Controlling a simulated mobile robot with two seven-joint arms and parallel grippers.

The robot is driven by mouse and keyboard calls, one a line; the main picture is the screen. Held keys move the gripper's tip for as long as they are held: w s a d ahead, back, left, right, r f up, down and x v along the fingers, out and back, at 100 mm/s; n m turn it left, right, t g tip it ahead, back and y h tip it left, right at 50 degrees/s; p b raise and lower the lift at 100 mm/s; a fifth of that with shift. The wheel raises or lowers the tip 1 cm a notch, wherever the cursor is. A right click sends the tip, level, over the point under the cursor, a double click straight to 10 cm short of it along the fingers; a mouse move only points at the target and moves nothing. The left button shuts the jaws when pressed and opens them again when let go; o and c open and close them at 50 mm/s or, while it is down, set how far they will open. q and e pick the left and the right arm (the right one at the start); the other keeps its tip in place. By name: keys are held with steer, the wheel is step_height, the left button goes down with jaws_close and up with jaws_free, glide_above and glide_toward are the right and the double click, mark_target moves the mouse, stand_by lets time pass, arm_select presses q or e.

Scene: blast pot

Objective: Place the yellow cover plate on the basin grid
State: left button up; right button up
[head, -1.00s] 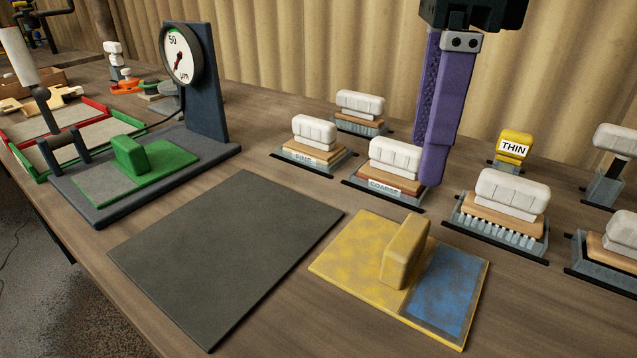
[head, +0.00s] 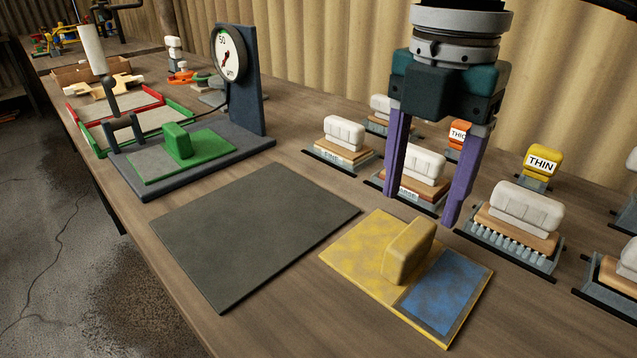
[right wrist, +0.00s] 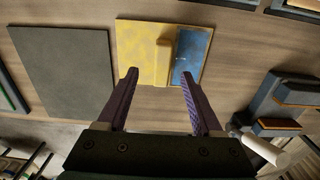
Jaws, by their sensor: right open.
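The yellow cover plate (head: 355,245) lies flat on the bench, with a raised yellow handle block (head: 408,250) and a blue area (head: 442,297) on its right part. The plate also shows in the right wrist view (right wrist: 138,45), ahead of the fingertips. My right gripper (head: 422,208) is open and empty, its two purple fingers pointing down. In the head view it appears behind the plate, in front of the brush labelled as coarse. It does not touch the handle. I cannot make out a basin grid in these views. My left gripper is not in view.
A bare dark grey mat (head: 255,235) lies left of the plate. A gauge stand (head: 240,85) with a green handled plate (head: 180,155) stands farther left. Several white-handled brushes in holders, including one (head: 515,220), and a THIN-labelled yellow block (head: 541,163) stand behind and right.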

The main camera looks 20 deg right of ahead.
mark_target(412, 235)
steer(key=f, duration=0.6)
steer(key=shift+s+a+f, duration=0.15)
steer(key=shift+s+f, duration=0.15)
jaws_close()
stand_by(1.0)
steer(key=shift+r, duration=0.15)
